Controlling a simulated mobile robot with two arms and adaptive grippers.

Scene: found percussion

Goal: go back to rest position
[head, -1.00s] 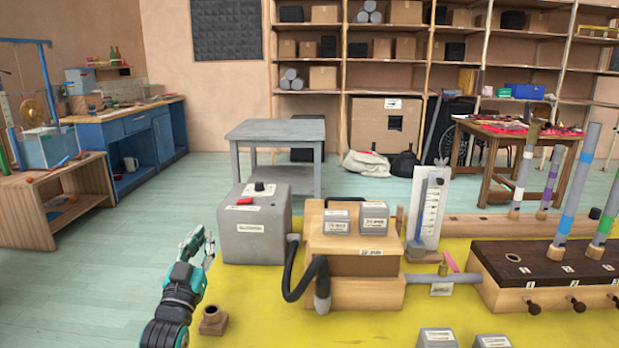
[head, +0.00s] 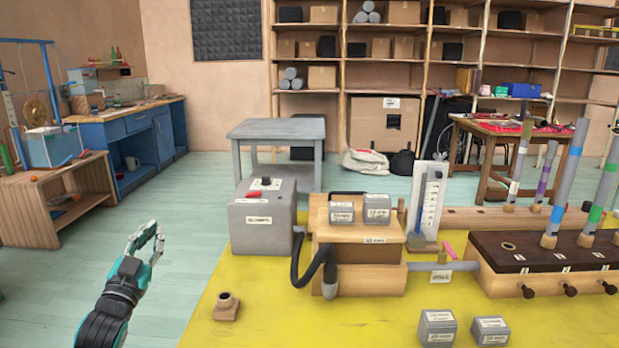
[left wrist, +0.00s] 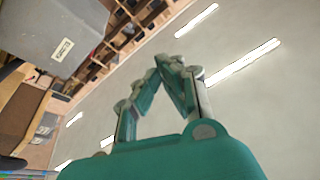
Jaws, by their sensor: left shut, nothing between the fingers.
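My left gripper (head: 150,241) is in the lower left of the head view, raised over the floor just left of the yellow table top. Its fingers are shut and hold nothing. In the left wrist view its closed fingertips (left wrist: 168,62) point up toward the ceiling. The nearest large thing is the grey box (head: 262,222) with a red part on top, to the right of the gripper and apart from it. My right gripper does not show in any view.
The yellow table (head: 270,320) holds a small brown socket block (head: 227,307), a wooden box (head: 357,275) with a dark hose, small grey blocks (head: 437,328) and a board with upright tubes (head: 545,265). Open floor (head: 60,290) lies to the left.

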